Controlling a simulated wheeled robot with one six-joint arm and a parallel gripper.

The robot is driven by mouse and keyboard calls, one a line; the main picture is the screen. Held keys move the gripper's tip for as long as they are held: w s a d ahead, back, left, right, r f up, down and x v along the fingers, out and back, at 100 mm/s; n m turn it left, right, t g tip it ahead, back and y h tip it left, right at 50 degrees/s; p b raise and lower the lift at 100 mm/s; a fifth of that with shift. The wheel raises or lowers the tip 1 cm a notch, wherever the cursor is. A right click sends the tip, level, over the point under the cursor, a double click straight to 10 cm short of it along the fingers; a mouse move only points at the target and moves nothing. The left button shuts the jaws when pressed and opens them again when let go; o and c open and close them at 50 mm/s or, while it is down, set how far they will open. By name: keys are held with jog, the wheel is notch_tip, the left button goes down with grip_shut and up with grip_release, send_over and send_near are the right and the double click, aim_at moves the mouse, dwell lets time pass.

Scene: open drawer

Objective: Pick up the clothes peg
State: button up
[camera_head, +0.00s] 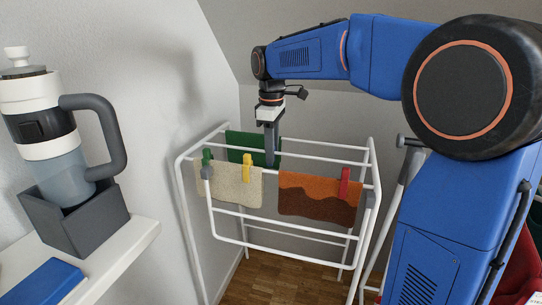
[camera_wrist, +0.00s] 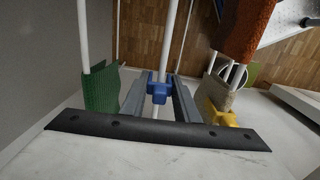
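A blue clothes peg (camera_wrist: 158,90) sits on a white rod of the drying rack in the wrist view, between the two fingers of my gripper (camera_wrist: 158,98). The fingers are apart on either side of the peg, and I cannot tell whether either one touches it. In the head view my gripper (camera_head: 271,150) points down at the rack, by the green cloth, and the blue peg does not show. Other pegs on the rack are a yellow peg (camera_head: 247,168), a red peg (camera_head: 344,182) and a green peg (camera_head: 207,157).
The white drying rack (camera_head: 325,145) carries a green cloth (camera_head: 240,142), a beige cloth (camera_head: 235,187) and an orange-brown cloth (camera_head: 315,200). A wall stands close on the left. A shelf (camera_head: 125,250) at left holds a grey box (camera_head: 85,225) with a handled flask.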

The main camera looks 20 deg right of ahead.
jog(key=c, duration=0.3)
notch_tip(320, 180, up, 10)
jog(key=shift+r, duration=0.1)
dwell(0.4)
dwell(0.5)
